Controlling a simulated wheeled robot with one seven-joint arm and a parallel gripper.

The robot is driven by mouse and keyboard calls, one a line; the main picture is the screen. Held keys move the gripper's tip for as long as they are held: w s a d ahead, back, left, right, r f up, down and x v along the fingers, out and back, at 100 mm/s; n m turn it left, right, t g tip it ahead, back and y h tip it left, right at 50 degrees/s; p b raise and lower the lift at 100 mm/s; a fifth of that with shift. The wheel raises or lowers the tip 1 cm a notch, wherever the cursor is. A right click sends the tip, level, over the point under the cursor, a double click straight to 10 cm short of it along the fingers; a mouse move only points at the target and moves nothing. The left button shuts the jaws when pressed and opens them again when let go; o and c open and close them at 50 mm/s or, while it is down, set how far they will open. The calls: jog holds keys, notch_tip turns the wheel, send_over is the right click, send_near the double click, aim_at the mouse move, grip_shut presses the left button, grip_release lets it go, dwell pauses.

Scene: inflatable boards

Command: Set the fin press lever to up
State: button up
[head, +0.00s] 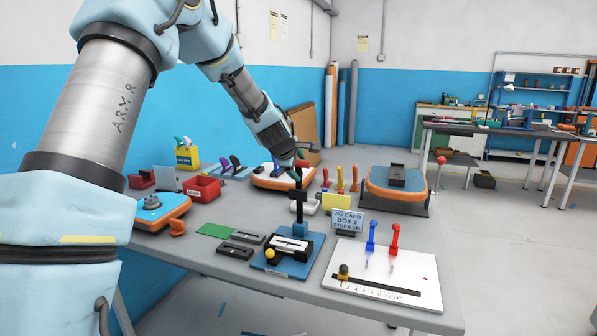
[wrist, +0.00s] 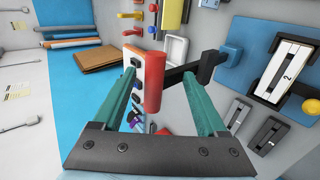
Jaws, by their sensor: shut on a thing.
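The fin press (head: 299,214) stands on the table with a blue base and an upright black post. In the wrist view, its black lever arm (wrist: 194,73) reaches from near the blue base block (wrist: 231,64) to a red handle (wrist: 153,82). My gripper (head: 298,172) is at the top of the post in the head view. In the wrist view, my gripper's green fingers (wrist: 159,78) are on either side of the red handle and shut on it. The lever's exact angle is hard to tell.
A jig card (head: 347,221) reading "BOX 2 STOP 6 CM" stands to the right. A white board (head: 400,285) with blue and red levers is at the front right. A red bin (head: 202,188) is left.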

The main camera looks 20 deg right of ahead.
jog(key=b+v, duration=0.2)
jog(key=v, duration=0.7)
jog(key=shift+s+a+b, duration=0.25)
jog(key=shift+b, duration=0.1)
jog(key=shift+r, duration=0.1)
jog(key=s+a+f+m+g+y, duration=0.2)
jog(key=s+a+f, duration=0.3)
jog(key=a, duration=0.7)
jog(key=s+a+f+m+g+y, duration=0.2)
jog(key=s+a+f+m, duration=0.2)
jog(key=s+a, duration=0.4)
jog(key=s+a+f+m+g+y, duration=0.1)
jog(key=s+a+f+m, duration=0.3)
jog(key=a, duration=1.1)
jog(key=s+f+y, duration=0.1)
jog(key=s, duration=0.2)
jog(key=shift+a+f+m+g+y, duration=0.3)
jog(key=shift+g+y, duration=0.1)
